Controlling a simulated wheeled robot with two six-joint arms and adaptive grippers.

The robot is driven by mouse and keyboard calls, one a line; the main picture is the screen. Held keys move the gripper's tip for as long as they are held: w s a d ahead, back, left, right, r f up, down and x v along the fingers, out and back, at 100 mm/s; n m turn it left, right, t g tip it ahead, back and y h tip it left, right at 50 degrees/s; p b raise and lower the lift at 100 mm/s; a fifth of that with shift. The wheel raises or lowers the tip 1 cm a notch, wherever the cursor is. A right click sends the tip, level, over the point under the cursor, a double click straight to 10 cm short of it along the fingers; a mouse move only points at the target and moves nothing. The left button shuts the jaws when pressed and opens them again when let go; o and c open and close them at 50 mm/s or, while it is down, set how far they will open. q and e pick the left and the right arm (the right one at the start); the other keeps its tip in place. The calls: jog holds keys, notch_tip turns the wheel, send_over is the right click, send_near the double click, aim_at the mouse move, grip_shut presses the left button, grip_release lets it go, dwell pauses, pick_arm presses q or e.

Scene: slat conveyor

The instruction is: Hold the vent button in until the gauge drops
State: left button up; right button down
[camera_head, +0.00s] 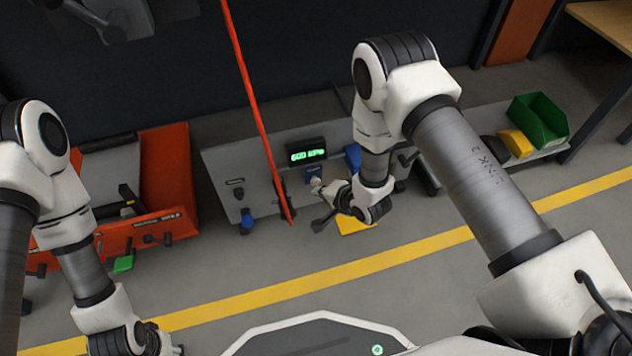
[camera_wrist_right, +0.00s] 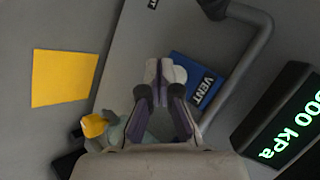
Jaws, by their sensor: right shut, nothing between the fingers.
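The gauge is a dark box with a green lit display (camera_head: 308,155) on the grey panel; it reads about 600 kPa. Part of that display (camera_wrist_right: 290,118) shows in the right wrist view. The vent button is a pale round knob (camera_wrist_right: 180,75) beside a blue VENT label (camera_wrist_right: 204,90). My right gripper (camera_wrist_right: 159,70) is shut and empty, its tips over the button and partly hiding it. Whether they touch or press it I cannot tell. In the head view my right gripper (camera_head: 320,188) is at the panel below the gauge. My left gripper (camera_head: 160,345) is low at the left, partly cut off.
A red bar (camera_head: 252,90) slants down in front of the panel. A blue knob (camera_head: 247,220) is left of it. A grey handle (camera_wrist_right: 258,65) curves near the VENT label. An orange machine (camera_head: 165,170) stands left; green (camera_head: 540,118) and yellow bins (camera_head: 516,143) are right.

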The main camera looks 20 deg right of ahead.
jog(key=shift+w, duration=0.3)
jog(key=shift+w, duration=0.5)
dwell(1.8)
dwell(2.1)
jog(key=shift+s+p, duration=0.65)
jog(key=shift+s, duration=0.3)
